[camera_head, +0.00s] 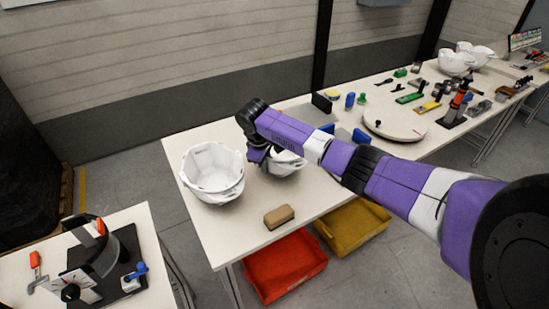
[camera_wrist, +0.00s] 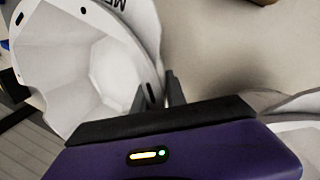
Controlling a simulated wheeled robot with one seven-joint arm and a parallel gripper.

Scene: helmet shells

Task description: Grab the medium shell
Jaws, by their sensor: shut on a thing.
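The medium shell (camera_head: 287,163) is a white, open bowl-like helmet shell on the table, partly hidden by my arm. In the wrist view the medium shell (camera_wrist: 95,55) fills the upper left, with its hollow inside showing and the dark letters "ME" partly visible near its rim. My gripper (camera_wrist: 157,92) is shut on its rim, with one dark finger on each side of the wall. In the head view my gripper (camera_head: 258,156) is at the shell's left side. I cannot tell whether the shell touches the table.
Another white shell (camera_head: 212,173) stands just left of my gripper; its edge shows in the wrist view (camera_wrist: 292,108). A brown block (camera_head: 279,216) lies near the front edge. Red (camera_head: 285,265) and yellow (camera_head: 352,229) bins are below. A round board (camera_head: 395,124) lies further right.

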